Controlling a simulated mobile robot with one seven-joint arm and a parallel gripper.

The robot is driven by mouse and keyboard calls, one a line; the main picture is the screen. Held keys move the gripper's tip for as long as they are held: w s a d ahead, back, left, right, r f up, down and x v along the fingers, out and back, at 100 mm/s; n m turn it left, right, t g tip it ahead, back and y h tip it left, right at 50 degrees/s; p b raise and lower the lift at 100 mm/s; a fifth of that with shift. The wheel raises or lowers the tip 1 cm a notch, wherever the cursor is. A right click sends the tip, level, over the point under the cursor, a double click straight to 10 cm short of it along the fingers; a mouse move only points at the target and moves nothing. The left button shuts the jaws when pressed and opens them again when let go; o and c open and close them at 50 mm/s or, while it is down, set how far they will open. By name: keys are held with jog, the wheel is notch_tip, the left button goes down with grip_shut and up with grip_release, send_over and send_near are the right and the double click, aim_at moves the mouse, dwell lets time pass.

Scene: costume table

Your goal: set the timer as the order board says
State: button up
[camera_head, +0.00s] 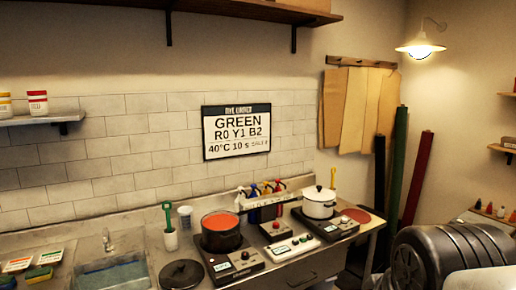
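The order board (236,131) hangs on the tiled wall and reads "GREEN, R0 Y1 B2, 40°C 10 s"; the small text after that is too small to read surely. A low white box (291,248) with a small display and buttons lies at the counter's front edge and looks like the timer. Its digits are not readable. My gripper is not in view; only a dark grey part of my arm shows at the lower right, apart from the white box.
A pot of red liquid (221,231) stands on a left hot plate (236,264), a white lidded pot (319,202) on a right one. Colored pump bottles (266,203) stand behind. A sink (112,273) and black lid (181,274) are at left.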

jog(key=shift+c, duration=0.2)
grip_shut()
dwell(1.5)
